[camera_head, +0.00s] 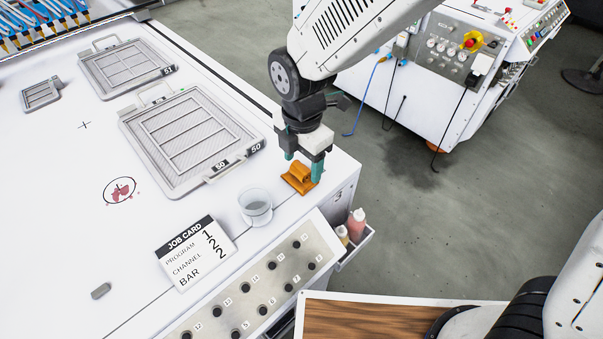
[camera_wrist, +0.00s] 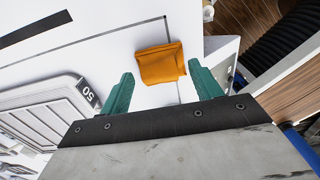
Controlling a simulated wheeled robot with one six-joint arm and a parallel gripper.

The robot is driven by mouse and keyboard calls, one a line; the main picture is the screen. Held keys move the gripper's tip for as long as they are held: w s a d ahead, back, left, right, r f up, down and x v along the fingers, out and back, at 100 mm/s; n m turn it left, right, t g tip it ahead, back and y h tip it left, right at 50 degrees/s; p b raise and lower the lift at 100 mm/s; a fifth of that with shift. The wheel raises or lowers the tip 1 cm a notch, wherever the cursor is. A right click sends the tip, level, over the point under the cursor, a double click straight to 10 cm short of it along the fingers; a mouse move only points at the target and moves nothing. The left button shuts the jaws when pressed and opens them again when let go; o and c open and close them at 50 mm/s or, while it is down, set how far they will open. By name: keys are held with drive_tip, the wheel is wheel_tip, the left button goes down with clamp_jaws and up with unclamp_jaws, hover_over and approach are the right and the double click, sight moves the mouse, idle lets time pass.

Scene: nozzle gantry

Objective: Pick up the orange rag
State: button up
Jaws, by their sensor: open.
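The orange rag (camera_head: 298,178) lies folded on the white table top, near its right corner. In the wrist view the rag (camera_wrist: 160,64) sits between and a little beyond the two green fingertips. My gripper (camera_head: 304,166) points down over the rag with its fingers apart. In the head view one finger is left of the rag and the other overlaps its right side. The wrist view shows my gripper (camera_wrist: 160,80) open and empty. I cannot tell the exact height of the fingertips above the table.
A glass cup (camera_head: 255,207) and a job card (camera_head: 195,252) stand nearby on the table (camera_head: 60,200). A mesh tray (camera_head: 190,140) marked 50 is left of the rag. A button panel (camera_head: 255,290) runs along the front edge. Bottles (camera_head: 356,224) sit in a side holder.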

sight(302, 166)
wheel_tip(302, 166, down, 2)
drive_tip(key=shift+c, duration=0.3)
drive_tip(key=c, duration=1)
wheel_tip(302, 166, up, 10)
drive_tip(key=shift+r, duration=0.1)
